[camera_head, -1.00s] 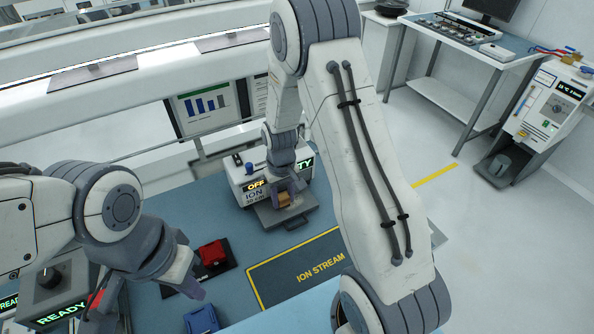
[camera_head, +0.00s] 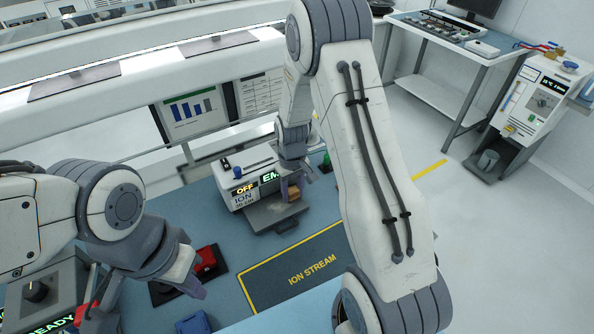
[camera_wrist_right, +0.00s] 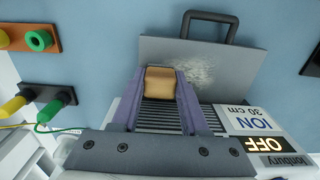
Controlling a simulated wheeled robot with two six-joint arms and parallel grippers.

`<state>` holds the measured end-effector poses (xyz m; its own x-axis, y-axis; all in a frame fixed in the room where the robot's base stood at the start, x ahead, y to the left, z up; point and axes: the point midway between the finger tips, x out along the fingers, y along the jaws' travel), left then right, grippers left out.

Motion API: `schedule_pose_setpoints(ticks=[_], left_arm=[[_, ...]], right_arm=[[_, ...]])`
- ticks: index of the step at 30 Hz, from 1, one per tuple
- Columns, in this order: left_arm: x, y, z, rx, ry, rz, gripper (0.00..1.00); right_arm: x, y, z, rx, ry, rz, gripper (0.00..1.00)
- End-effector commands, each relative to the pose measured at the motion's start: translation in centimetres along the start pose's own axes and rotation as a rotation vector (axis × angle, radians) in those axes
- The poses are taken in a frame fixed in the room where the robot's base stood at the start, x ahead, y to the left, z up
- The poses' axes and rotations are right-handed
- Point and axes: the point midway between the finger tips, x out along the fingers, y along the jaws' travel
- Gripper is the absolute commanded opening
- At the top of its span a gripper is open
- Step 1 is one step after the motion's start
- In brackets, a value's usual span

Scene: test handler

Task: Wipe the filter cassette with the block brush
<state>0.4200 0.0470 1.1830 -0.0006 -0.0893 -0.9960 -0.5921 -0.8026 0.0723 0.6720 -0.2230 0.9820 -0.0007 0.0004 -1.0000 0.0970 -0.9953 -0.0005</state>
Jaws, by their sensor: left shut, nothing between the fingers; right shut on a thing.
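The filter cassette (camera_head: 270,216) is a flat grey plate with a handle, lying in front of the ionizer box. In the right wrist view the cassette (camera_wrist_right: 230,62) carries a pale dusty patch (camera_wrist_right: 195,72) near its middle. My right gripper (camera_head: 292,188) is shut on the block brush (camera_head: 294,191), a tan block that also shows between the fingers in the right wrist view (camera_wrist_right: 160,82). The brush is over the cassette, beside the dusty patch; I cannot tell whether it touches. My left gripper (camera_head: 195,290) is shut and empty, well left of the cassette.
The ionizer box (camera_head: 243,187) with an OFF display stands behind the cassette. A red object (camera_head: 206,260) on a dark mat and a blue object (camera_head: 195,322) are near my left gripper. The yellow-edged ION STREAM mat (camera_head: 300,272) in front is clear. Coloured jacks (camera_wrist_right: 38,41) lie to one side.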

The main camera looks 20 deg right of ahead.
Motion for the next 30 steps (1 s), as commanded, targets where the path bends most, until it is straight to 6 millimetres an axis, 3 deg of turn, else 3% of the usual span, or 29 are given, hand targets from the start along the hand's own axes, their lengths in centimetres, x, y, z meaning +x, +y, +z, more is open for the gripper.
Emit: schedule_pose_setpoints(ticks=[3,19,30], left_arm=[[-1.4,0.1,-0.1,0.001,0.0,0.0,0.0],[-5.2,0.4,-0.3,0.008,0.0,0.0,0.0],[-5.9,0.4,-0.3,0.01,0.0,0.0,0.0]], right_arm=[[-2.7,-0.2,-0.1,-0.002,0.005,0.001,0.0],[-7.1,-0.6,-0.2,-0.007,0.001,0.0,0.0],[-8.0,-0.7,-0.2,-0.009,0.001,0.0,0.0]])
